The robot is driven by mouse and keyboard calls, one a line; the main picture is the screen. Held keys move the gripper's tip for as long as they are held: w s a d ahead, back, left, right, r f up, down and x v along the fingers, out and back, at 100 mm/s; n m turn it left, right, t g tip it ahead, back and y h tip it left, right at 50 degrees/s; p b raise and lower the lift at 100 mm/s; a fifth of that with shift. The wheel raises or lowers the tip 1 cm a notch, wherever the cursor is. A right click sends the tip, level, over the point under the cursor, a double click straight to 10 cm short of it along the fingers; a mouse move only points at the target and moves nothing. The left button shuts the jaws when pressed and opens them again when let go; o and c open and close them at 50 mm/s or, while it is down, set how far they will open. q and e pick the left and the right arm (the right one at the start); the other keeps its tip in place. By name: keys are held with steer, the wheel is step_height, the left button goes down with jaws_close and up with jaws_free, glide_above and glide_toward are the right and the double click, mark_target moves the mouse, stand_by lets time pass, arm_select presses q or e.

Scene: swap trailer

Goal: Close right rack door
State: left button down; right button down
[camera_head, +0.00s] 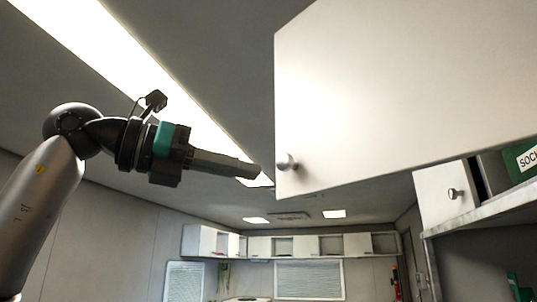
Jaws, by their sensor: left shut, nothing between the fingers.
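A large white rack door (400,85) fills the upper right of the head view, swung out from the rack at the right. Its round metal knob (286,162) is near its lower left corner. My left gripper (258,172) is shut and empty, its tips just left of the door's free edge, at about knob height in the picture. I cannot tell whether it touches the edge. A second, smaller white door (444,195) with a knob is on the rack further back. My right gripper is out of view.
A rack shelf (485,213) with a green box (525,160) is at the right. White wall cabinets (300,245), some open, line the far wall above a window blind (308,279). A long ceiling light (130,65) runs overhead.

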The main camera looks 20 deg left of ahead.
arm_select(q)
steer(key=s+a+r+t+y, duration=0.4)
steer(key=s+r, duration=0.1)
steer(key=s, duration=0.2)
steer(key=p+x, duration=0.2)
steer(key=x, duration=1.2)
steer(key=shift+n+p, duration=0.35)
steer(key=shift+n, duration=0.05)
steer(key=shift+w, duration=0.15)
